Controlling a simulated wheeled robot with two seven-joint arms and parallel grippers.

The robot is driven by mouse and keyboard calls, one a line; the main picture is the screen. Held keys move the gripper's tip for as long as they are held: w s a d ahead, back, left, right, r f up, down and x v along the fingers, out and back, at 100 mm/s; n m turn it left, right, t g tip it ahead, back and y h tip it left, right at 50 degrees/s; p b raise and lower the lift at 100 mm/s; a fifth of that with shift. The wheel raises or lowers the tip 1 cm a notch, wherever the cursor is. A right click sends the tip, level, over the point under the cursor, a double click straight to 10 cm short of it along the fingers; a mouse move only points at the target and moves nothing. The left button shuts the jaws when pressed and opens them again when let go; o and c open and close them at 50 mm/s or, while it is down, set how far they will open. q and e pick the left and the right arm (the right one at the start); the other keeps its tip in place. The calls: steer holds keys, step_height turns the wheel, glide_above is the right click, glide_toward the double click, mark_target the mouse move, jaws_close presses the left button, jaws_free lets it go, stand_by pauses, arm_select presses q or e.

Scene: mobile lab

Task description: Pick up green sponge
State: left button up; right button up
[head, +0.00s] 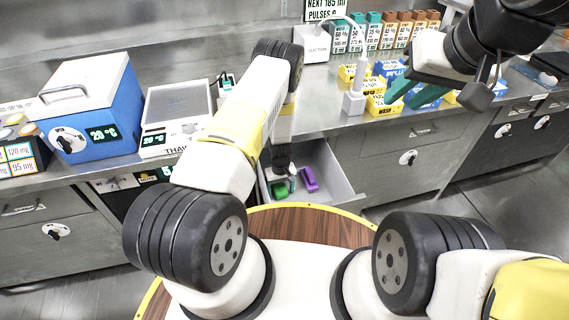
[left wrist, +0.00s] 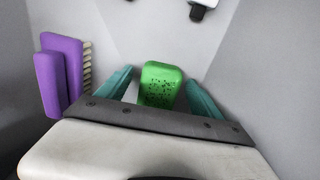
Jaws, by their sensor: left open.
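The green sponge (head: 280,190) lies in the open drawer below the counter. In the left wrist view the green sponge (left wrist: 160,84) has dark speckles on its face. My left gripper (left wrist: 160,78) is open, with one teal finger on each side of the sponge and small gaps visible. In the head view my left gripper (head: 287,184) reaches down into the drawer and partly hides the sponge. My right gripper (head: 411,92) is raised over the counter at the right, its teal fingers apart and nothing seen between them.
A purple brush (head: 309,180) lies right of the sponge in the drawer (head: 340,186); in the left wrist view the purple brush (left wrist: 60,75) is at the left.

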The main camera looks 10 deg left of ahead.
arm_select(q)
steer(key=c, duration=1.4)
steer(key=shift+r, duration=0.5)
steer(key=d, duration=0.1)
steer(key=s+d, duration=0.1)
steer(key=d+r, duration=0.1)
steer(key=d, duration=0.1)
steer(key=shift+s+r, duration=0.1)
steer(key=shift+s, duration=0.1)
step_height(320, 180, up, 13)
steer(key=shift+a, duration=0.15)
steer(key=shift+s, duration=0.1)
steer(key=o, duration=0.5)
steer(key=shift+c, duration=0.2)
steer(key=c, duration=0.3)
